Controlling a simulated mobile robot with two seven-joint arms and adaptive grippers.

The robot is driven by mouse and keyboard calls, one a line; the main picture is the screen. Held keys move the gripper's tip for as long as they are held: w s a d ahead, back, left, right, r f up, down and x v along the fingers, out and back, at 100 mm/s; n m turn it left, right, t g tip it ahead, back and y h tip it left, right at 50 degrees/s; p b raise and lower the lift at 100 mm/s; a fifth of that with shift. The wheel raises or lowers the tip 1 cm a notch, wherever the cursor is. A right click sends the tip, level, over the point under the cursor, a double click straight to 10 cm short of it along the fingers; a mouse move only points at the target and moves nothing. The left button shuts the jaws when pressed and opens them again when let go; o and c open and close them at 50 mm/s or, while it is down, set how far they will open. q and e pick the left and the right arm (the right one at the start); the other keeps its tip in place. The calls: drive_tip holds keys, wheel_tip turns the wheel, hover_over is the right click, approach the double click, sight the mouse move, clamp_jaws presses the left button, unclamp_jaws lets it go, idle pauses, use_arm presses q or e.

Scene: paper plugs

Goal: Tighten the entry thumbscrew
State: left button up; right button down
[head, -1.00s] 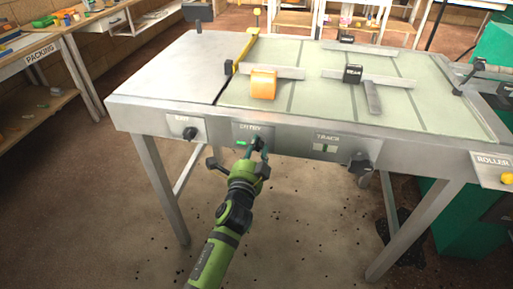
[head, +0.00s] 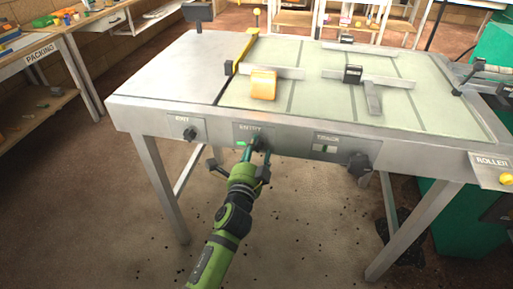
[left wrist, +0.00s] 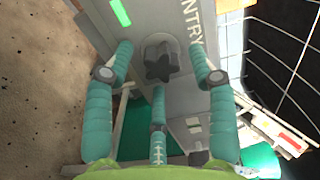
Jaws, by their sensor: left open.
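The entry thumbscrew is a dark star-shaped knob (left wrist: 160,62) on the ENTRY panel of the table's front, seen in the left wrist view. In the head view my gripper largely covers it. My left gripper (head: 248,155) is at the ENTRY panel (head: 268,133), pointing at it from the front. In the left wrist view my left gripper (left wrist: 160,65) is open, with teal fingers spread on both sides of the knob and a third finger below it. No finger clearly touches the knob. My right gripper is not in view.
A dark EXIT knob (head: 190,134) is to the left on the same front apron, and a TRACK knob (head: 359,164) to the right. A green light (head: 241,143) is on the ENTRY panel. The table (head: 160,70) carries an orange block (head: 263,86).

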sight(256, 148)
use_arm(q)
drive_tip(key=shift+p+v, duration=0.55)
drive_tip(key=shift+v, duration=1.15)
